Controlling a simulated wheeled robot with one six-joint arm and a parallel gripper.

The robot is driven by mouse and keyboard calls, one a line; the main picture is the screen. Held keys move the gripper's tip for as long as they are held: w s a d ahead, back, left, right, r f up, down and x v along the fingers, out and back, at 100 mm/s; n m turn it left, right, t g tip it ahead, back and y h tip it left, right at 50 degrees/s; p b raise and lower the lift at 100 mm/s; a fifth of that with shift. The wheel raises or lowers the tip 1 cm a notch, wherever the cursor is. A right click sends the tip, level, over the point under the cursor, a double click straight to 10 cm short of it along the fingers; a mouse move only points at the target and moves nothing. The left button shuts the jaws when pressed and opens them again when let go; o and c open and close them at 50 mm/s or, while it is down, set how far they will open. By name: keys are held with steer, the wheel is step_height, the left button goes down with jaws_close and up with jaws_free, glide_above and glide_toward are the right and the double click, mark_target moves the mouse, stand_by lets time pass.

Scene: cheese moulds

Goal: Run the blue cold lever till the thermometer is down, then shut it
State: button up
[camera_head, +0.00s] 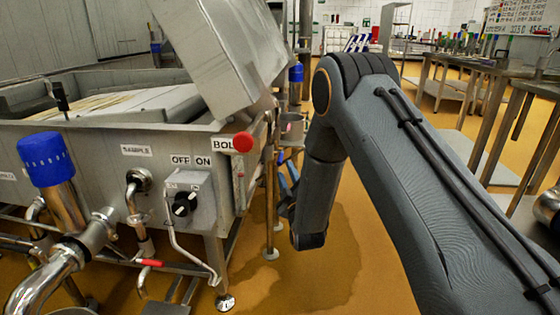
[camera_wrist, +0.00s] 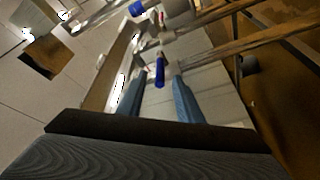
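A blue lever (camera_wrist: 160,70) shows in the wrist view, its handle between and just beyond the two blue fingertips of my gripper (camera_wrist: 157,80). The fingers are apart, with a gap on each side of the handle; I cannot tell how far off it is in depth. In the head view my gripper (camera_head: 285,184) is partly hidden behind my forearm, beside the right end of the steel vat (camera_head: 95,130). I cannot make out the blue lever there. No thermometer can be clearly made out in either view.
A red knob (camera_head: 242,142), a black OFF/ON switch (camera_head: 185,203) and a blue-capped valve (camera_head: 47,160) are on the vat's front. Pipes and a red-handled valve (camera_head: 150,262) run below. Steel tables (camera_head: 490,65) stand at right. Ochre floor (camera_head: 340,265) lies open beneath my arm.

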mark_target(280, 157)
steer(key=b+x, duration=0.1)
steer(key=x, duration=0.3)
steer(key=b+x, duration=0.1)
steer(key=x, duration=0.2)
steer(key=shift+w+a+r, duration=0.2)
steer(key=shift+w+a, duration=0.05)
steer(key=shift+a, duration=0.1)
jaws_close()
